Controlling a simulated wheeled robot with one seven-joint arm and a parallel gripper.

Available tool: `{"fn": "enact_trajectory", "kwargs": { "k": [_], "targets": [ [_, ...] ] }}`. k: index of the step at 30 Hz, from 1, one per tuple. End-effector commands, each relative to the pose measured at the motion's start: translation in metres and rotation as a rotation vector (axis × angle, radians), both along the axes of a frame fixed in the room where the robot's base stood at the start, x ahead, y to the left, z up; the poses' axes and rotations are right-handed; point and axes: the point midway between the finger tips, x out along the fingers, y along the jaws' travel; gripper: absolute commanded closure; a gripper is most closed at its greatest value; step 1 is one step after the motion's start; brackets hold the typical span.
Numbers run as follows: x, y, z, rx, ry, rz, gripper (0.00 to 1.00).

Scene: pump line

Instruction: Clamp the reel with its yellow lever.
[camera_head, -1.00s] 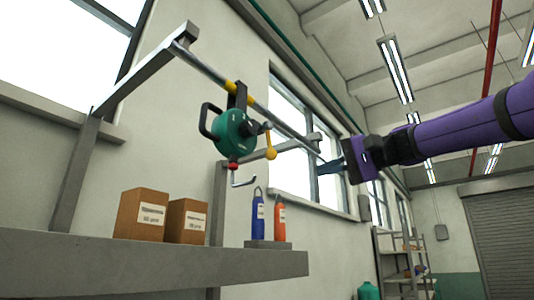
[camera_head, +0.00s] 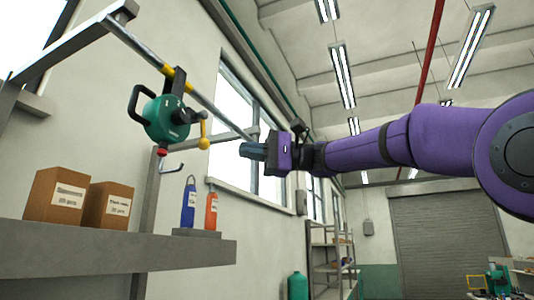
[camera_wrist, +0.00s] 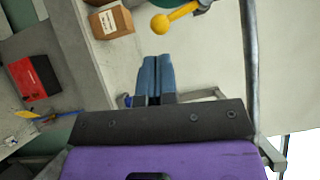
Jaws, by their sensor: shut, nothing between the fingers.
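The teal reel (camera_head: 166,119) hangs from an overhead rail (camera_head: 190,84) in the head view, with a black handle on its left and a hook below. Its yellow lever (camera_head: 204,138) hangs down on the right side, ending in a ball. My gripper (camera_head: 243,149) is to the right of the lever, apart from it, with its fingers pointing left. In the wrist view the yellow lever (camera_wrist: 176,17) shows at the top, beyond and slightly right of my closed fingertips (camera_wrist: 156,58). Only an edge of the reel (camera_wrist: 203,4) shows there.
Two cardboard boxes (camera_head: 107,207) stand on a grey shelf (camera_head: 110,252) below the reel. A blue bottle (camera_head: 188,206) and an orange bottle (camera_head: 211,211) stand at its right end. A red box (camera_wrist: 34,77) shows in the wrist view. The air between gripper and lever is clear.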

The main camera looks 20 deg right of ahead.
Motion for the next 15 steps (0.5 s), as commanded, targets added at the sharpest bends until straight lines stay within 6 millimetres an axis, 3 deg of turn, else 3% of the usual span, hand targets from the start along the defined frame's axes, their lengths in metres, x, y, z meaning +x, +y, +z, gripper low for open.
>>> {"fn": "enact_trajectory", "kwargs": {
  "k": [6,15],
  "targets": [
    [0.001,0.038,0.002,0.000,-0.001,0.003,1.00],
    [0.003,0.061,0.003,0.000,0.000,0.001,1.00]
  ]
}}
